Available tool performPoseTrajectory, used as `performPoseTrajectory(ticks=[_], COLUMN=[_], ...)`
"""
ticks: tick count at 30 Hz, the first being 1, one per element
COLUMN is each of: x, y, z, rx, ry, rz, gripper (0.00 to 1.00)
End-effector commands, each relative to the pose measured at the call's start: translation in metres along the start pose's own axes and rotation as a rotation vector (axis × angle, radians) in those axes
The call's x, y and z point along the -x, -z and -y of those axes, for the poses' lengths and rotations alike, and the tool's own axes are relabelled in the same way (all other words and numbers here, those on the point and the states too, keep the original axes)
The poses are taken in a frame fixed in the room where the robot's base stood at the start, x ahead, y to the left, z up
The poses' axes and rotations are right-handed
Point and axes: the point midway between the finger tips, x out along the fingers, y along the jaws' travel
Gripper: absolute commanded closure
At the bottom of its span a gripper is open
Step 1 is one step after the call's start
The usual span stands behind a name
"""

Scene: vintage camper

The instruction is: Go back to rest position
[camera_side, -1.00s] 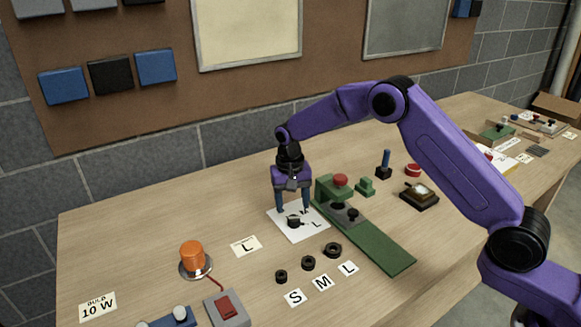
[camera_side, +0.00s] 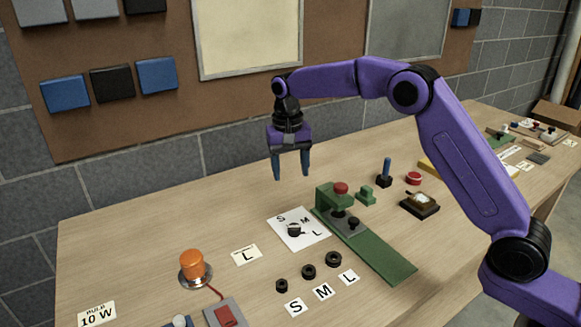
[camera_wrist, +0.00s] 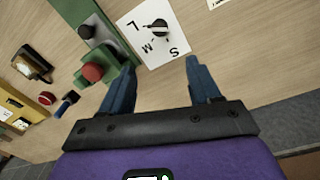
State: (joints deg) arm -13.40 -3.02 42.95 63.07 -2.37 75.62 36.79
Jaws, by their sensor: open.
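My gripper (camera_side: 291,168) hangs in the air above the workbench, pointing down, with its two blue fingers apart and nothing between them. It also shows in the wrist view (camera_wrist: 158,80), open and empty. Below it on the bench lies a white card with S, M and L (camera_side: 287,239). A black knob (camera_side: 294,229) sits on the card, and the gripper is well clear of it. In the wrist view the knob (camera_wrist: 157,28) has a pale pointer mark.
A green fixture with a red button (camera_side: 340,188) stands beside the card. Black rings (camera_side: 308,271) lie in front, by letter cards. An orange lamp (camera_side: 192,263) is at left. A blue-handled lever (camera_side: 386,171) stands at right. The air around my gripper is free.

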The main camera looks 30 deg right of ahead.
Motion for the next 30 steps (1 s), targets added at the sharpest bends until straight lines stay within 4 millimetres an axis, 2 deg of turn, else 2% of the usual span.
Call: performPoseTrajectory(ticks=[9,14,23,30], x=[0.0,0.007,0.028,0.035], y=[-0.001,-0.016,-0.089,-0.154], z=[0.0,0.002,-0.007,-0.035], rx=[0.004,0.07,0.355,0.591], ry=[0.001,0.004,0.018,0.029], rz=[-0.001,-0.003,-0.016,-0.025], gripper=[0.38,0.38,0.38,0.38])
